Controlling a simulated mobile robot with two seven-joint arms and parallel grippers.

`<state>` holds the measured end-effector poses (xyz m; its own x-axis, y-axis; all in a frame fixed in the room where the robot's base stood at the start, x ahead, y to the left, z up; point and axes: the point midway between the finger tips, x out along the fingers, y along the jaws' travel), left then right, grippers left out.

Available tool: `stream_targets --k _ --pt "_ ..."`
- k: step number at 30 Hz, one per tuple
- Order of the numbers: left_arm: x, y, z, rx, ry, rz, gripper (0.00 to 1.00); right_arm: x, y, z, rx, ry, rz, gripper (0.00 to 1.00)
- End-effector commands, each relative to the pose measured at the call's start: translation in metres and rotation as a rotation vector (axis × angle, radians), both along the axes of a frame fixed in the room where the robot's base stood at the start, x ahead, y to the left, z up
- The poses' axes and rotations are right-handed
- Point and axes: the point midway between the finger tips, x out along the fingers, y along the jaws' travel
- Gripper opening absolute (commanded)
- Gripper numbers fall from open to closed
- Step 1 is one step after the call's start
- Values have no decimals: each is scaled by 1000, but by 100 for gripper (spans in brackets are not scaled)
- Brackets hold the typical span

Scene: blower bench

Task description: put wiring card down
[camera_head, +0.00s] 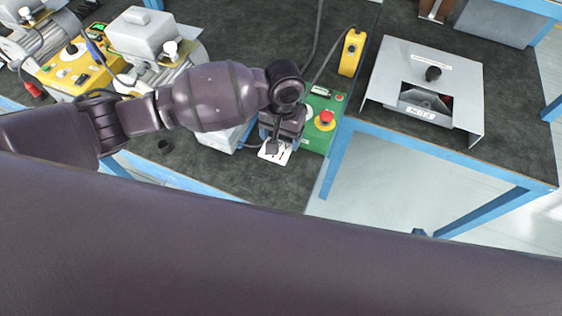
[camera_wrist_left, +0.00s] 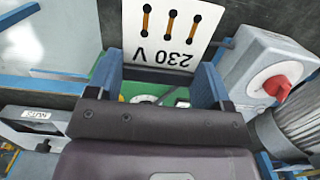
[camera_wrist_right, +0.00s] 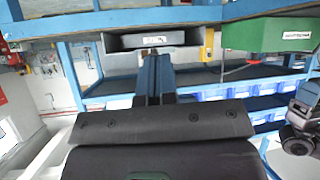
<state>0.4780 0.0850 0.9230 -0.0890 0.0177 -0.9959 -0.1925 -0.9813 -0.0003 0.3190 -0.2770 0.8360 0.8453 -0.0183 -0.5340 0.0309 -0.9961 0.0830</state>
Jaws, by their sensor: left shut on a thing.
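The wiring card (camera_head: 268,156) is a small white card, partly hidden under my left gripper (camera_head: 278,143) in the head view. In the left wrist view the card (camera_wrist_left: 180,22) shows "230 V" and several orange-and-black link marks. My left gripper (camera_wrist_left: 158,78) is shut on the card, with its blue fingers at the card's two sides. I cannot tell whether the card touches the bench. My right gripper (camera_wrist_right: 155,68) shows only in the right wrist view, with its fingers together and nothing visible between them.
A green control box (camera_head: 323,122) with a red button stands just right of the card. A yellow pendant (camera_head: 352,52) lies behind it. A grey metal housing (camera_head: 405,75) sits on the right bench. Dark bench top (camera_head: 290,185) is bare in front of the card, up to the blue edge.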

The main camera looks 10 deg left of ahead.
Motion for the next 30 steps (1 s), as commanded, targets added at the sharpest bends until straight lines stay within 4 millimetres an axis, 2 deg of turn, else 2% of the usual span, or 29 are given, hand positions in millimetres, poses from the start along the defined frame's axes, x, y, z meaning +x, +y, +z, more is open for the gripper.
stream_targets --k 3,10,19,25,30 --pt "-1 0 -28 2 3 2 51 2 0 -1 0 -4 2 0" --pt "0 0 -73 0 1 1 51 11 1 2 -2 -26 7 0" --pt "0 0 -98 1 1 0 51 14 2 2 -3 -33 10 0" --pt "0 0 -126 0 1 1 51 11 1 -6 -3 -23 9 0" --pt "0 0 -135 -1 -1 0 51 5 0 -13 -3 -8 5 0"
